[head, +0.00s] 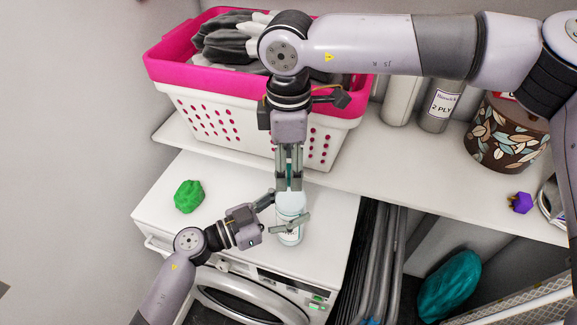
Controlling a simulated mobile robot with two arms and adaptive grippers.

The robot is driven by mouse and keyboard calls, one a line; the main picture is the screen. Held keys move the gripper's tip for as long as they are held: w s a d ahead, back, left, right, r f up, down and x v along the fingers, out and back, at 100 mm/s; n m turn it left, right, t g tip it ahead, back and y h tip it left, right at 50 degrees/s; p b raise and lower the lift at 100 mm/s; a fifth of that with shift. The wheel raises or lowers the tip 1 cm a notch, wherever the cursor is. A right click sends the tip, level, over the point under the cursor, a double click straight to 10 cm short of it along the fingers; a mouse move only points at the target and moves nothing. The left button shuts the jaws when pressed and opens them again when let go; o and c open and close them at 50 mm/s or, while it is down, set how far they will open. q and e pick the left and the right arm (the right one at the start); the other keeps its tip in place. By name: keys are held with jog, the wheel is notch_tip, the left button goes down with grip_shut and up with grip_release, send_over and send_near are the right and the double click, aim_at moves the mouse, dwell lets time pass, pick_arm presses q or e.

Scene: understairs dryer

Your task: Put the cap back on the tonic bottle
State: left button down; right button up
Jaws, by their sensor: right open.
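The tonic bottle (289,238), pale with a whitish label, stands upright on the white dryer top (230,189). My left gripper (281,209) reaches in from the left with one finger across the front of the bottle and the other behind it, closed around its body. My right gripper (290,186) points straight down over the bottle, with its fingertips open at the bottle's top. A narrow teal strip shows between the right fingers. The fingers partly cover the bottle's top, so I cannot clearly make out the cap or whether it sits on the neck.
A pink-rimmed white laundry basket (216,118) stands on the shelf (370,165) behind. A green crumpled lump (188,196) lies left on the dryer. A leaf-patterned canister (503,135) and a purple object (521,202) are to the right. Dark folded items stand beside the dryer.

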jog(key=shift+r, duration=1.5)
jog(key=shift+c, duration=0.4)
